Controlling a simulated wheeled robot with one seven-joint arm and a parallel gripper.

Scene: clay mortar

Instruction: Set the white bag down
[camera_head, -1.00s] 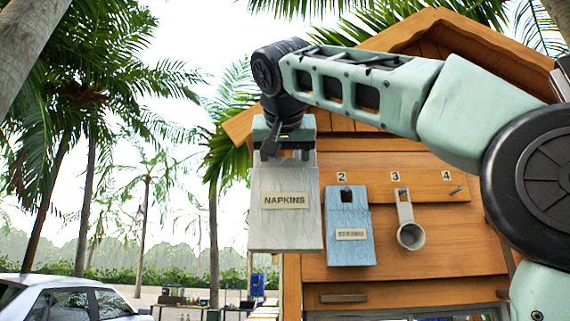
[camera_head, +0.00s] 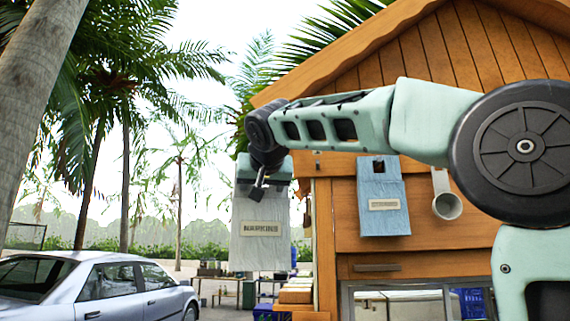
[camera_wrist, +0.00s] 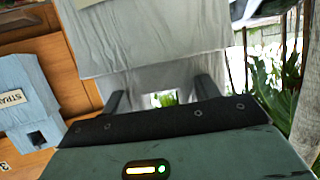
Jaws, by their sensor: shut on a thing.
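The white bag (camera_head: 259,247), labelled NAPKINS, hangs upright below my gripper (camera_head: 262,183), in the air just left of the wooden hut's front. My gripper is shut on the bag's top part. In the wrist view the pale bag (camera_wrist: 150,45) fills the upper middle, and the two fingers of my gripper (camera_wrist: 160,97) reach its near end. The exact grip on the bag is partly hidden by the gripper body.
A blue bag (camera_head: 383,215) and a light scoop (camera_head: 447,207) hang on the wooden hut (camera_head: 420,262). A silver car (camera_head: 115,292) is parked at lower left. Tables with small items (camera_head: 225,275) stand behind the held bag. A palm trunk (camera_head: 40,100) rises at left.

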